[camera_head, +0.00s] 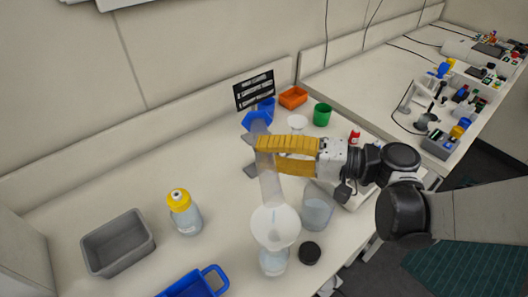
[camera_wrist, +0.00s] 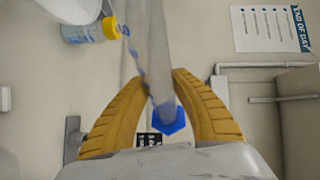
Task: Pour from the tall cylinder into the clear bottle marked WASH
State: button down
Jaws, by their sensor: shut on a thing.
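My gripper (camera_head: 287,155) is shut on the tall clear cylinder (camera_head: 268,180), gripping its tube between yellow fingers. The cylinder is tipped over. Its blue hexagonal foot (camera_head: 257,121) points to the back and its mouth end points to the white funnel (camera_head: 276,227). The funnel sits on a clear bottle (camera_head: 273,263) near the front edge; its marking cannot be read. In the wrist view, the cylinder (camera_wrist: 147,50) runs between the fingers (camera_wrist: 160,85), with the blue foot (camera_wrist: 167,121) close by. I cannot tell whether liquid is flowing.
A yellow-capped bottle (camera_head: 185,211) and a grey bin (camera_head: 118,243) stand left. A blue tray (camera_head: 194,288) is in front. A clear beaker (camera_head: 317,206) and a black cap (camera_head: 309,253) sit right of the funnel. An orange tray (camera_head: 293,97) and a green cup (camera_head: 322,114) stand behind.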

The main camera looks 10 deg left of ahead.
jog(key=shift+r, duration=0.2)
jog(key=shift+s+d+r+n, duration=0.1)
jog(key=shift+s+r+n, duration=0.05)
jog(key=shift+r+n, duration=0.2)
jog(key=shift+r+n+y, duration=0.1)
jog(key=shift+n+y, duration=0.15)
jog(key=shift+y, duration=0.05)
dwell(1.5)
jog(key=shift+r+m+p, duration=0.15)
jog(key=shift+m+p, duration=0.3)
jog(key=shift+m, duration=0.15)
jog(key=shift+w+m+h, duration=0.25)
jog(key=shift+m+h, duration=0.15)
jog(key=shift+h, duration=0.1)
jog(key=shift+w+f+m+g+h, duration=0.1)
jog(key=shift+f+m+g+h, duration=0.4)
jog(key=shift+f+m, duration=1)
